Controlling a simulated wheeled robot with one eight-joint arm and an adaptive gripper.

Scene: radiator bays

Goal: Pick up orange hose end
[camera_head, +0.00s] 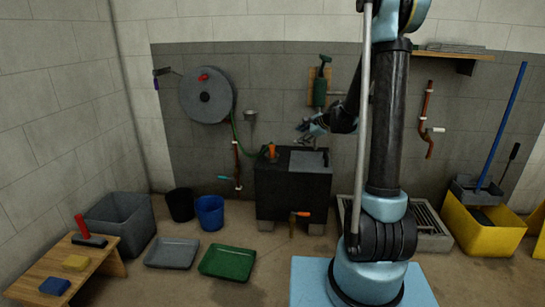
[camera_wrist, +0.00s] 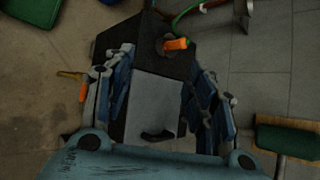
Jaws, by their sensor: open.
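The orange hose end (camera_head: 271,151) stands on the left part of the dark box's top (camera_head: 292,190). In the wrist view, the orange hose end (camera_wrist: 176,44) lies beyond the fingertips, near the box's far end, with green hose (camera_wrist: 185,14) close by. My gripper (camera_head: 312,127) is above the box, up and to the right of the hose end in the head view. In the wrist view, my gripper (camera_wrist: 161,65) is open, its blue fingers apart on either side of the box, with nothing held between them.
A grey lid (camera_wrist: 157,100) with a dark handle covers part of the box top. An orange-handled tap (camera_head: 300,214) is on the box's front. A hose reel (camera_head: 206,96) hangs on the wall, left. Buckets (camera_head: 210,212) and trays (camera_head: 228,262) stand on the floor, left.

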